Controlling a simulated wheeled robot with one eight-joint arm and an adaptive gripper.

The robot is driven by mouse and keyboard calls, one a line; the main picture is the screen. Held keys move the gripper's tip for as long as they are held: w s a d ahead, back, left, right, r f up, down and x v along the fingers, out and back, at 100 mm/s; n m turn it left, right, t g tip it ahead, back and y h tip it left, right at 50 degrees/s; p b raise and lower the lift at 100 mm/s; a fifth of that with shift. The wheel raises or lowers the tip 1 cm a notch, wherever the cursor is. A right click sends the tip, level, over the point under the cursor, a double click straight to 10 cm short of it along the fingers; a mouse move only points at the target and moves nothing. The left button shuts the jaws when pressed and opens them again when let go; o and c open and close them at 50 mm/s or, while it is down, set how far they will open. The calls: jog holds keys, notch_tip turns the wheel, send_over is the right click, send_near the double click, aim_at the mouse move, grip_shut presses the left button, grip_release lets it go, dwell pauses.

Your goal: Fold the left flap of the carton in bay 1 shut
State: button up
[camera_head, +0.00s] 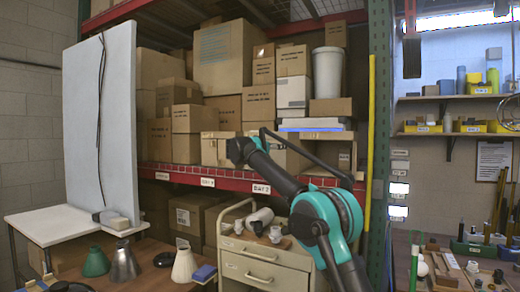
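The bay 1 label (162,176) is on the red shelf beam at its left end. Above it stands a brown carton (160,140), partly hidden by the pale upright panel and neighbouring boxes. Its flaps are too small and covered to make out. My gripper (238,150) is at the end of my dark and teal arm, in front of a tan carton (214,150) above the middle label. It is right of the bay 1 carton and apart from it in the picture. Its fingers are too small to tell open from shut.
A tall pale panel (85,120) stands on a white table (60,225) at left. Lamp shades (123,262) sit in front. A drawer cabinet (250,268) with loose parts stands below the shelf. A green post (380,120) and yellow pole (370,130) bound the right.

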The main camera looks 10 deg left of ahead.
jog(key=v, duration=1.1)
jog(key=shift+s+a, duration=0.2)
